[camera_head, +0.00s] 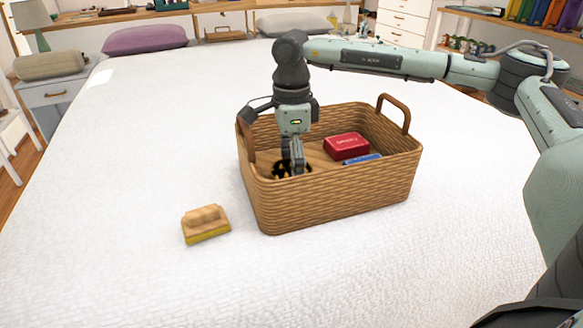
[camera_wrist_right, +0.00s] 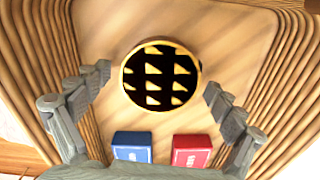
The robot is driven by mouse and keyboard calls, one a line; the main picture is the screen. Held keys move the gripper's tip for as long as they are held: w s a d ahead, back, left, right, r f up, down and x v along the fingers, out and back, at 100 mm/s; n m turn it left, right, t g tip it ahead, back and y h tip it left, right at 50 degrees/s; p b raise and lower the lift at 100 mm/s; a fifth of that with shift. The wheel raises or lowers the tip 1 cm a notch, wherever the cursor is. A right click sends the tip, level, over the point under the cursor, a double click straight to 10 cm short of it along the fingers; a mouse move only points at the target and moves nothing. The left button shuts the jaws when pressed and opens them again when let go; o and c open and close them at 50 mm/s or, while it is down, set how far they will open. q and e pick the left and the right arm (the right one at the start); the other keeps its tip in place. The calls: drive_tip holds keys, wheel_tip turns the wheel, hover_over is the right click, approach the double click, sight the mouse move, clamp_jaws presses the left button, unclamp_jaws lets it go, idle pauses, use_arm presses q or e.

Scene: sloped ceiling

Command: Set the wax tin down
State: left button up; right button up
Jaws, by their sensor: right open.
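The wax tin seems to be the round black tin with yellow marks and a gold rim (camera_wrist_right: 161,76), inside the wicker basket (camera_head: 335,205). In the head view the tin (camera_head: 279,171) shows partly, behind my right gripper (camera_head: 293,168). My right gripper reaches down into the left part of the basket. In the right wrist view its fingers (camera_wrist_right: 157,82) are spread, one on each side of the tin, with gaps between. The tin appears to lie flat on the basket floor. My left gripper is not in view.
A red box (camera_head: 346,146) and a blue box (camera_head: 362,160) are in the basket, right of the tin. The basket stands on a white bed (camera_head: 120,190) and has raised handles. A wooden brush (camera_head: 206,222) lies left of it. The bed around is mostly clear.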

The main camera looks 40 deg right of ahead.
sight(291, 171)
drive_tip(key=shift+r, duration=0.15)
wheel_tip(291, 171, up, 12)
idle(0.3)
